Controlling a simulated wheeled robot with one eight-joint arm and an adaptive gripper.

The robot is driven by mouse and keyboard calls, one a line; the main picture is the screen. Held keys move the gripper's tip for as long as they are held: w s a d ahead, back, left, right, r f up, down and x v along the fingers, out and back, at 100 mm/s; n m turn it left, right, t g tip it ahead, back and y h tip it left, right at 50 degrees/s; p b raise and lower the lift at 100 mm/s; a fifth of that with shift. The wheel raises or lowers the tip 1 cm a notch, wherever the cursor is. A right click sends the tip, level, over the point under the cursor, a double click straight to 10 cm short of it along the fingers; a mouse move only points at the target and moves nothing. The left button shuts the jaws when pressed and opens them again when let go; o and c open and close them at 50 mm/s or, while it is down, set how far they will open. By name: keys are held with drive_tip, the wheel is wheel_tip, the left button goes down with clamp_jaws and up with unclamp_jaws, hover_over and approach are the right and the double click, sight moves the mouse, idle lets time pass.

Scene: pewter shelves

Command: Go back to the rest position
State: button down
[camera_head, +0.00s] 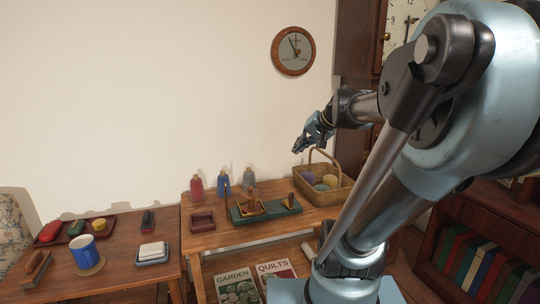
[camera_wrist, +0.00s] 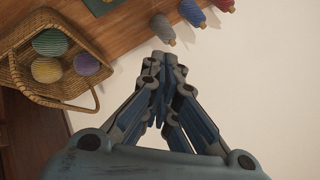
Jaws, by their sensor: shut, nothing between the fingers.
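My gripper (camera_head: 299,147) is raised in front of the wall, above the table and close to the basket in the head view. In the wrist view my gripper (camera_wrist: 162,58) has its fingers together at the tips, with nothing held between them. My arm stretches from the right side of the head view to the gripper.
A wicker basket (camera_head: 335,193) with yarn balls stands on the wooden table (camera_head: 215,239), beside a green tray (camera_head: 265,216) and several bottle-like spools. A lower table at left holds a blue mug (camera_head: 84,250) and trays. A bookcase (camera_head: 455,215) stands at right.

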drive_tip(key=s+d+f+n+g+h, duration=0.1)
drive_tip(key=s+d+f+g+h, duration=0.1)
drive_tip(key=s+f, duration=0.7)
drive_tip(key=s+d+f+n+g+h, duration=0.2)
drive_tip(key=s+d+f, duration=0.4)
drive_tip(key=s+f, duration=0.3)
drive_tip(key=shift+s+d+f+g+h, duration=0.35)
drive_tip(key=shift+s+h, duration=0.15)
drive_tip(key=shift+h, duration=0.4)
drive_tip(key=shift+w+f, duration=0.2)
drive_tip(key=shift+w, duration=0.25)
